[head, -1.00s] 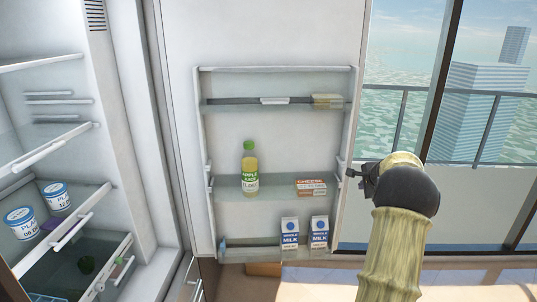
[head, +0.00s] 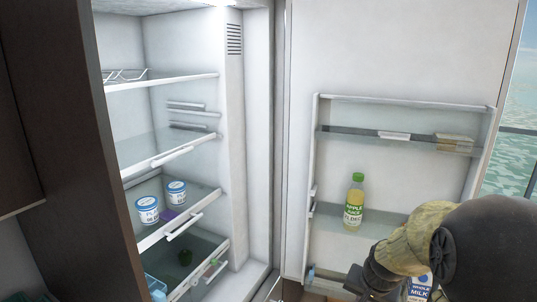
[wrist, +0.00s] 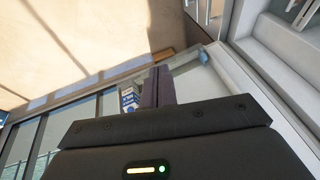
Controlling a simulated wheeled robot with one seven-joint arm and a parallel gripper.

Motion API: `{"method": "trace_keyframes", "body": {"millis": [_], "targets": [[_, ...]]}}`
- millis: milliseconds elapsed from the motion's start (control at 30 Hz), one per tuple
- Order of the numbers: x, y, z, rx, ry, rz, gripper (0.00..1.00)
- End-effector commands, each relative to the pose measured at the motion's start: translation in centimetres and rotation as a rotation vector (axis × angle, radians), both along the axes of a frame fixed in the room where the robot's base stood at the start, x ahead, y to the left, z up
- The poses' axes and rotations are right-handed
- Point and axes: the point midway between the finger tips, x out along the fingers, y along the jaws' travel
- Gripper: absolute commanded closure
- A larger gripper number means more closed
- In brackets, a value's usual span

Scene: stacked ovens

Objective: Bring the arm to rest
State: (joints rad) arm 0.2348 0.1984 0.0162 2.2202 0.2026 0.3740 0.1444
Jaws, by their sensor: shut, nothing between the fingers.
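My gripper (head: 368,284) shows at the lower right of the head view, in front of the lower part of the open fridge door (head: 390,50). In the wrist view its dark fingers (wrist: 158,86) are together with nothing between them. My arm covers the right end of the door's lower shelves. I cannot tell whether the gripper touches the door.
The fridge interior (head: 185,140) stands open at left, with two white tubs (head: 149,210) on a shelf. An apple juice bottle (head: 355,203) stands on the door shelf. A milk carton (head: 419,288) shows partly behind my arm. A dark cabinet (head: 65,120) borders the left.

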Motion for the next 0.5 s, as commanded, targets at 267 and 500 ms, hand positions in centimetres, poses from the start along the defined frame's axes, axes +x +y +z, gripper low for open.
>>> {"method": "trace_keyframes", "body": {"millis": [267,500], "targets": [[-11.0,7.1,-2.0,-0.139,0.114,0.455,1.0],[-12.6,7.6,-2.4,-0.159,0.13,0.522,1.0]]}}
